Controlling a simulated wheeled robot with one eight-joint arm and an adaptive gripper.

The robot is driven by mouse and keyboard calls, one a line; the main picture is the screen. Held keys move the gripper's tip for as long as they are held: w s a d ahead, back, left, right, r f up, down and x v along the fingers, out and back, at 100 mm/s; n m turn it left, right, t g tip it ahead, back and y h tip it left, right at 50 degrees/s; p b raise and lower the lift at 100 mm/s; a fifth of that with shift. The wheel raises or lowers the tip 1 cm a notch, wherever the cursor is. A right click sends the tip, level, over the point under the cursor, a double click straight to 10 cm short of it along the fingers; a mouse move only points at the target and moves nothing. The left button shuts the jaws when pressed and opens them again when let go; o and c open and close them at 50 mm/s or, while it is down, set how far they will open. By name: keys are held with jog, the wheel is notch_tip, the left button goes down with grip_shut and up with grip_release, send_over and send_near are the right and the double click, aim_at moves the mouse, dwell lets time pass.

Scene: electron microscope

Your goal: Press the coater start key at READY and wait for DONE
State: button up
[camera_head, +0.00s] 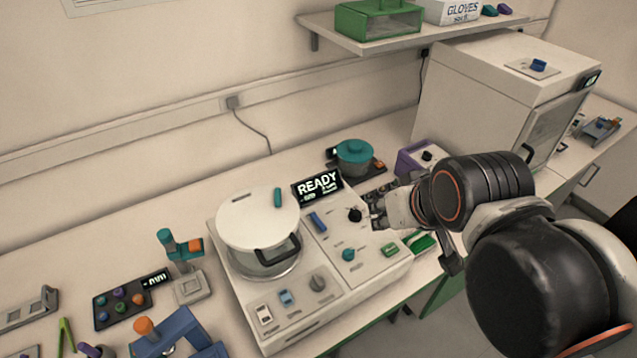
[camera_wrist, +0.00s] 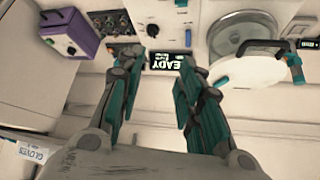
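The coater (camera_head: 310,305) is a pale bench unit with a round chamber under a white lid (camera_head: 258,217). Its display (camera_head: 318,187) reads READY; in the wrist view the display (camera_wrist: 170,63) shows partly, between my fingers. The panel carries a blue switch (camera_head: 317,222), a black knob (camera_head: 354,214), a teal knob (camera_head: 348,255), a grey knob (camera_head: 318,283) and a green key (camera_head: 390,250). I cannot read which control is the start key. My gripper (camera_wrist: 158,62) is open and empty, above the coater's right rear side. Its fingertips are partly hidden in the head view.
A purple box (camera_head: 418,156) and a teal-lidded pot (camera_head: 354,154) stand behind the coater. A tall white cabinet (camera_head: 500,90) stands at the right rear. A small stand (camera_head: 187,288) and a button box (camera_head: 120,303) lie to the left. A shelf (camera_head: 400,38) hangs above.

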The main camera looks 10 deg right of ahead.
grip_shut()
dwell(1.4)
